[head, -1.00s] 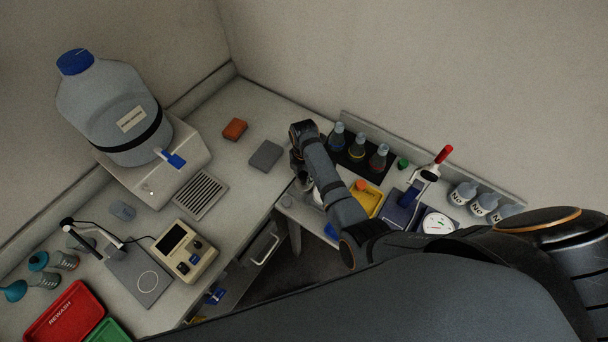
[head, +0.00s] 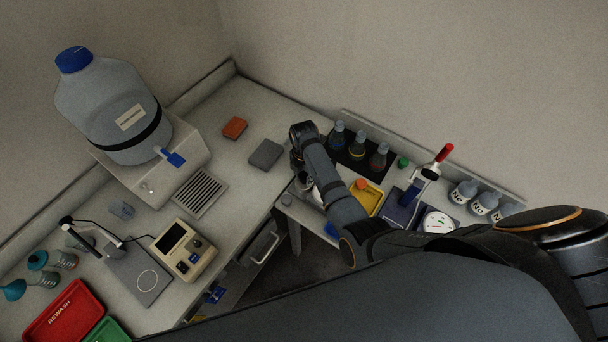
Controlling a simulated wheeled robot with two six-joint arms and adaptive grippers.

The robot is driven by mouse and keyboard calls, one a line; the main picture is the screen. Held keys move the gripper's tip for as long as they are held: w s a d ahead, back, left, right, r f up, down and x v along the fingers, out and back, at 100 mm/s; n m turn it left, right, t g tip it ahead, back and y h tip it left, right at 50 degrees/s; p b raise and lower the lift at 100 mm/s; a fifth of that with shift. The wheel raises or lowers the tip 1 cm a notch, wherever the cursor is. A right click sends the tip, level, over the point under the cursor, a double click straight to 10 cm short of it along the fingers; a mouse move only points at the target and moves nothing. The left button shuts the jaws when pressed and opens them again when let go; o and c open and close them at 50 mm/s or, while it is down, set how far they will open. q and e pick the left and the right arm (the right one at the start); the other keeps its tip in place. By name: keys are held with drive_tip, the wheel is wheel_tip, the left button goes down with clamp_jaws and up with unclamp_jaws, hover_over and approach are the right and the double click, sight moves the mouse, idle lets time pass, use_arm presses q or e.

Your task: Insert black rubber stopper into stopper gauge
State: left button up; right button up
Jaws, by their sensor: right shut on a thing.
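My right arm reaches from the right across the corner of the bench. My right gripper (head: 299,179) points down beside the inner edge of the counter and shows only in part, behind my own wrist. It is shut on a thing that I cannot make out. I cannot pick out the black rubber stopper anywhere in view. I cannot identify the stopper gauge for sure either; small pale items near the gripper are partly covered by my arm. My left gripper is not in view.
A large carboy (head: 111,108) stands further left.

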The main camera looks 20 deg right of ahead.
drive_tip(key=shift+f, duration=0.4)
drive_tip(key=o, duration=1.5)
drive_tip(key=shift+r, duration=0.1)
drive_tip(key=shift+r, duration=3.95)
